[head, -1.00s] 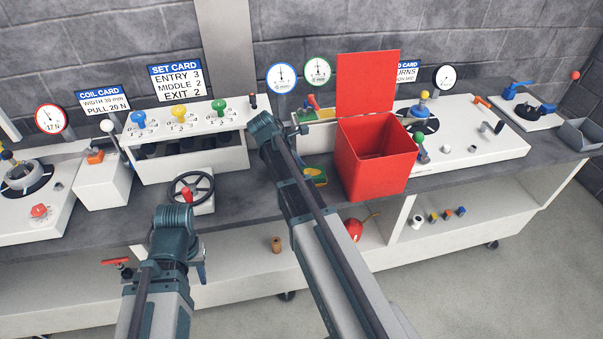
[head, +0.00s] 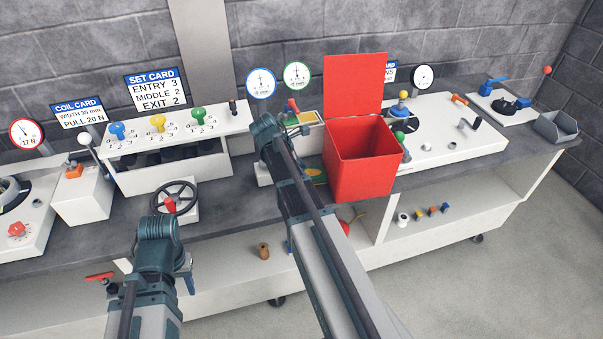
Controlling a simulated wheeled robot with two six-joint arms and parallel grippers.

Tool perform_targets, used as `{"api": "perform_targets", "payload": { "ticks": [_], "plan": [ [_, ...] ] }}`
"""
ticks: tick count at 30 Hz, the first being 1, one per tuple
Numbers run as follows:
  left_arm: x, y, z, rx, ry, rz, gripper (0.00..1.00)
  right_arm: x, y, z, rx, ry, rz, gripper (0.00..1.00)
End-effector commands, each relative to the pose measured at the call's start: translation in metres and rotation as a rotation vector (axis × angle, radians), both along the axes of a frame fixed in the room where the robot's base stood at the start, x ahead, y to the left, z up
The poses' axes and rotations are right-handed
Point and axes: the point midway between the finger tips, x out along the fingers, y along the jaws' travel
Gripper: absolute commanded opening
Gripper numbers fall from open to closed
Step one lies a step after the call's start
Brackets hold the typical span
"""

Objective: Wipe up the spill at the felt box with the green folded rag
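A small green patch with yellow at its edge (head: 314,173) lies on the bench just left of the open red box, partly behind my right arm. It may be the green folded rag, but I cannot tell rag from spill there. A small box with a tan top and red handle (head: 304,118) stands behind it; it may be the felt box. My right arm reaches across to this spot, and its gripper is hidden behind the wrist. My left gripper (head: 188,272) hangs at the bench's front edge, mostly hidden by its own wrist; its fingers cannot be read.
The red box (head: 372,172) stands with its lid raised. A handwheel (head: 174,202) and a white rack with coloured knobs (head: 175,135) stand to the left. A white panel (head: 450,142) fills the right. The lower shelf holds several small parts and a brown spool (head: 263,251).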

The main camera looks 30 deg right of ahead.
Motion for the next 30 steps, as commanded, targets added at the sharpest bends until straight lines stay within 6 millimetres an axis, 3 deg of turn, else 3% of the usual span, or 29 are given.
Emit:
{"api": "perform_targets", "payload": {
  "ticks": [7,21,30],
  "plan": [
    [0.000,0.000,0.001,0.000,0.000,0.000,0.40,0.000,-0.002,0.002,-0.012,0.000,-0.002,0.00],
    [0.000,0.000,0.003,0.000,0.000,0.000,0.40,0.000,0.039,0.003,-0.007,0.001,-0.001,0.00],
    [0.000,0.000,0.002,0.000,0.000,0.000,0.40,0.000,0.045,0.003,-0.007,0.001,-0.001,0.00]
  ]
}}
